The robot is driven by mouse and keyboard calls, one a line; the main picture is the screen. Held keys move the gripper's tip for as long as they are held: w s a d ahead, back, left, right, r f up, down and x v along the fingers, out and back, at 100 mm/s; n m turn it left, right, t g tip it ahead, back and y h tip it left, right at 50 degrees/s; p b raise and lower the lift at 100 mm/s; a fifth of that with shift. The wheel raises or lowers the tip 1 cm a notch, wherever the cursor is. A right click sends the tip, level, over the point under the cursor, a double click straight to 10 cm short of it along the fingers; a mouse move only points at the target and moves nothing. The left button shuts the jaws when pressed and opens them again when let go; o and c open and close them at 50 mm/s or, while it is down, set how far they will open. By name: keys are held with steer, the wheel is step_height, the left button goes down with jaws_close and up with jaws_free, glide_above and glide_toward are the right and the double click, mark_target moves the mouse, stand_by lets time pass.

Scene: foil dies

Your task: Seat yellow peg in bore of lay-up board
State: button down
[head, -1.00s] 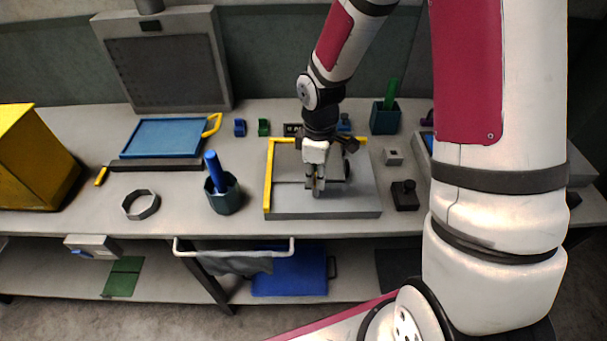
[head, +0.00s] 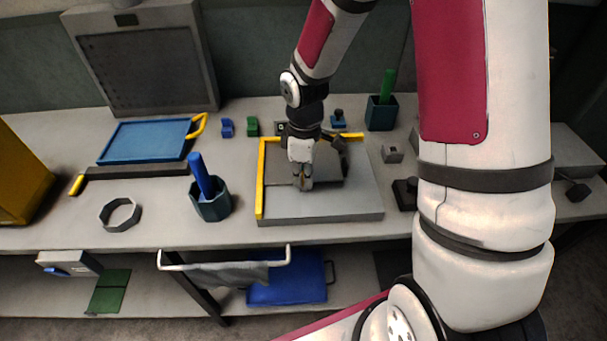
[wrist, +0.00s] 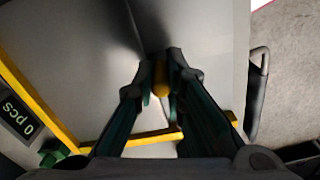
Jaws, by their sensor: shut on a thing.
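The yellow peg (wrist: 161,78) is held upright or nearly so between my fingertips in the wrist view. My gripper (head: 303,184) is shut on it, over the middle of the grey lay-up board (head: 345,205). The board has a yellow fence along its left and back edges; it also fills much of the wrist view (wrist: 80,50). The gripper also shows in the wrist view (wrist: 163,80). I cannot make out the bore, and I cannot tell whether the peg's lower end touches the board. The peg is mostly hidden in the head view.
A dark teal pot (head: 211,206) with a blue peg (head: 201,174) stands left of the board. Another pot (head: 381,114) with a green peg (head: 388,86) stands behind right. A grey ring (head: 120,215) and a blue tray (head: 145,141) lie left. A dark block (head: 405,193) sits right.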

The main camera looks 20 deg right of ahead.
steer(key=shift+f, duration=0.15)
steer(key=c, duration=1.7)
jaws_free()
steer(key=shift+o, duration=0.2)
step_height(320, 180, up, 12)
steer(key=s+r+m+t, duration=0.5)
steer(key=s+r+m, duration=0.6)
steer(key=s+r, duration=0.4)
steer(key=shift+s+r, duration=0.3)
steer(key=shift+s, duration=2)
steer(key=shift+d, duration=0.1)
